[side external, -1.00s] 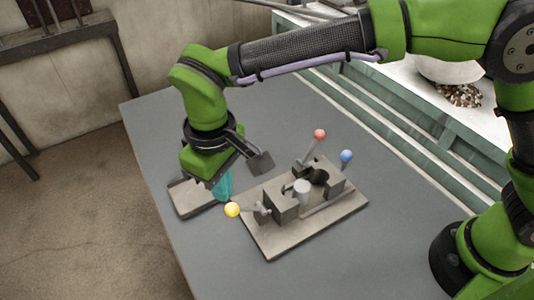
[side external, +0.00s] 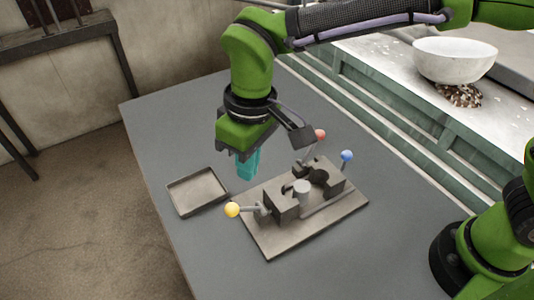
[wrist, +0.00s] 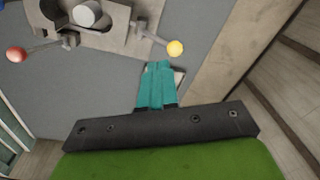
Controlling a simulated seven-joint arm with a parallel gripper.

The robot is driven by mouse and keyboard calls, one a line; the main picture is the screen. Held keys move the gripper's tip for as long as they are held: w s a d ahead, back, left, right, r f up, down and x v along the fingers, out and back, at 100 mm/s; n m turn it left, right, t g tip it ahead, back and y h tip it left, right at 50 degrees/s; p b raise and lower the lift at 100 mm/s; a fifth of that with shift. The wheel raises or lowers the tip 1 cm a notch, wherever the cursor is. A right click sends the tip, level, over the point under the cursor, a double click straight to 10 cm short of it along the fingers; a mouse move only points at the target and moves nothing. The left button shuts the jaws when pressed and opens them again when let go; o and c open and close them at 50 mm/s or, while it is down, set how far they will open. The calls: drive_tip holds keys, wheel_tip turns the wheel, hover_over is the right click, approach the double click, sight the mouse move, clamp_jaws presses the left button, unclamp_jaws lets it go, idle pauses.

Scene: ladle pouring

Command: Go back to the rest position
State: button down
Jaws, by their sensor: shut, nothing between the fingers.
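My gripper (side external: 246,168) hangs in the air above the table, fingers pointing down, between the shallow tray and the base plate with its fixture. Its teal fingers are together and hold nothing; in the wrist view they also show closed (wrist: 157,78). The shallow grey tray (side external: 197,192) lies on the table to the left of my gripper and looks empty. In the wrist view the fingers hide most of it.
The fixture's base plate (side external: 290,237) carries dark blocks, a light cylinder (side external: 301,190) and levers with a yellow ball (side external: 232,210), a red ball (side external: 320,134) and a blue ball (side external: 347,156).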

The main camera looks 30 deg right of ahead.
drive_tip(key=s+d+r+m+t, duration=0.2)
drive_tip(key=d+m, duration=0.1)
drive_tip(key=d, duration=0.6)
drive_tip(key=s+d+r+m+t, duration=0.2)
drive_tip(key=s+d+m, duration=0.1)
drive_tip(key=d, duration=0.7)
drive_tip(key=s+d+r+m+t+y, duration=0.1)
drive_tip(key=s+d+r+m+t, duration=0.1)
drive_tip(key=d, duration=0.8)
drive_tip(key=shift+s+d+m+t, duration=0.2)
drive_tip(key=shift+s+m+t, duration=0.2)
drive_tip(key=shift+s+m, duration=0.3)
